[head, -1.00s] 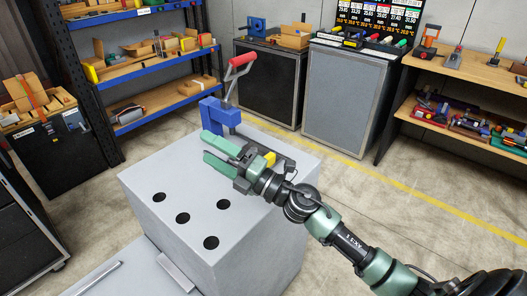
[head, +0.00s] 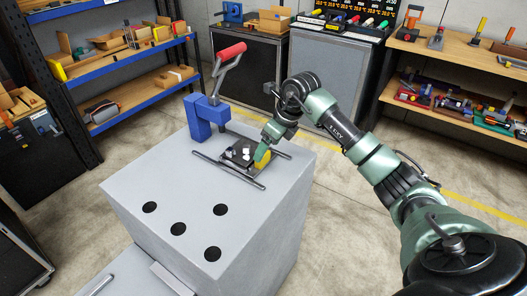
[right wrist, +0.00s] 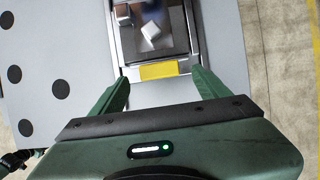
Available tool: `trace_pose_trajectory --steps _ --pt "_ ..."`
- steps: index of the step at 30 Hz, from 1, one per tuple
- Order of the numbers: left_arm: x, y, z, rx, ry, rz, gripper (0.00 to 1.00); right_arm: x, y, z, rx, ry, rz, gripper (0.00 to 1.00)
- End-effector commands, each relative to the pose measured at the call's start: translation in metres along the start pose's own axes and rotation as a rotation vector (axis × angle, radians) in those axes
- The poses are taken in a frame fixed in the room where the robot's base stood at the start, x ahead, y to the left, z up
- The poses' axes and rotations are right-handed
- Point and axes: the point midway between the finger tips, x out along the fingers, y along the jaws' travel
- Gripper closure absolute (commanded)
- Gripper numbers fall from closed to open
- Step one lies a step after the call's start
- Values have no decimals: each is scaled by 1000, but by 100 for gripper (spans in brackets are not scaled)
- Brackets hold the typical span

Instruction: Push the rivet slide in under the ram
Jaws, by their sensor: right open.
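The rivet slide (head: 238,153) is a dark plate carrying small pale pieces, with a yellow end block (head: 263,159). It sits on two rails on top of the grey block, out to the right of the blue press (head: 206,117). The press has a raised lever with a red grip (head: 232,50); its ram face cannot be made out. My right gripper (head: 265,146) points down at the slide's yellow end. In the right wrist view its open fingers (right wrist: 163,90) stand either side of and just short of the yellow block (right wrist: 159,71), with nothing between them. My left gripper is not in view.
The grey block (head: 150,180) has several dark round holes in its top, which is otherwise clear at the front. Shelves (head: 130,105) stand at the back left, cabinets (head: 330,85) behind, and a workbench (head: 460,60) at the back right.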

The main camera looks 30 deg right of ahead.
Motion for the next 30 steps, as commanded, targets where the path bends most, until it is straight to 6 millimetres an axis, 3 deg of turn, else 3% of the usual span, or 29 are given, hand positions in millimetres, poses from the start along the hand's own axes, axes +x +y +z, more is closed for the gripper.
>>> trace_pose_trajectory --steps 7,17,20,26,30 --pt "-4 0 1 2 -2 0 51 31 1 0 1 -1 3 24" --pt "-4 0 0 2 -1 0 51 37 1 0 0 -1 1 24" --pt "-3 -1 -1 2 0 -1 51 37 1 0 0 -2 1 46" --pt "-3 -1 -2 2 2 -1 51 37 1 0 0 -2 1 100" --pt "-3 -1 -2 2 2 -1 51 37 1 1 0 -2 1 100"
